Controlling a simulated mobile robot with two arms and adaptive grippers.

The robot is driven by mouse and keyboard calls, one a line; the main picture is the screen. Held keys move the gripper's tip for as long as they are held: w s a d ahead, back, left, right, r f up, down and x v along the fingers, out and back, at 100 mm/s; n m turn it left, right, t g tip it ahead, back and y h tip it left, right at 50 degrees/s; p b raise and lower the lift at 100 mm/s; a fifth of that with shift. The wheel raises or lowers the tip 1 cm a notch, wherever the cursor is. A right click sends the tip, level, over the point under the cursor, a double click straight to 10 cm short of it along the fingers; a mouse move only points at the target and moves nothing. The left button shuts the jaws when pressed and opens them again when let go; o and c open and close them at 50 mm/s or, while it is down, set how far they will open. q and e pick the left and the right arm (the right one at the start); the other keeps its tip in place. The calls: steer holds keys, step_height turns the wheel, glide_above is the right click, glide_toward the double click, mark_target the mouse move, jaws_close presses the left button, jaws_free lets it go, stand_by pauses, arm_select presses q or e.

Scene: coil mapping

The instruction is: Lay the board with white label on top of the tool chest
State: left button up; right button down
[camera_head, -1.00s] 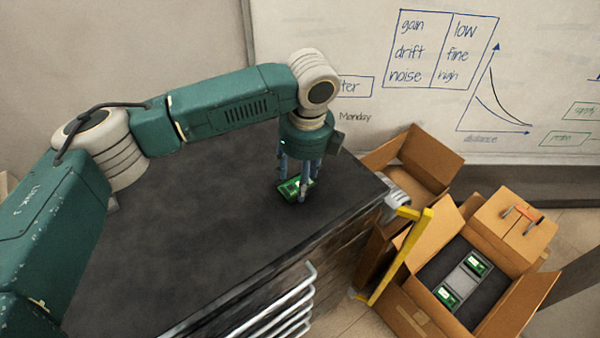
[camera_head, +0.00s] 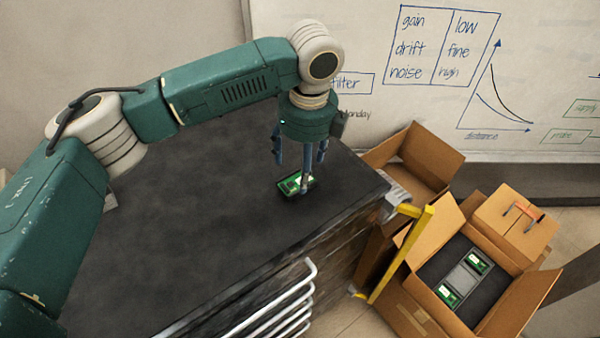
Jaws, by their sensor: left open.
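A green board (camera_head: 289,185) with a pale label patch lies on the dark top of the tool chest (camera_head: 200,220), near its right end. My left gripper (camera_head: 300,172) points down just above the board, with its fingers spread apart and nothing held between them. One finger stands in front of the board and hides part of it. Two more green boards, an upper one (camera_head: 479,262) and a lower one (camera_head: 448,294), sit in a dark insert inside the open cardboard box on the right. My right gripper is not in view.
The open cardboard box (camera_head: 418,318) stands right of the chest, with another open box (camera_head: 434,160) behind it. A yellow frame (camera_head: 411,250) stands between chest and boxes. White rail handles (camera_head: 290,305) run along the chest's front. Most of the chest top is clear.

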arm_select(q)
step_height(320, 180, up, 9)
steer(key=b, duration=0.1)
steer(key=shift+s+d+f, duration=0.2)
steer(key=shift+s+d, duration=0.1)
stand_by(0.4)
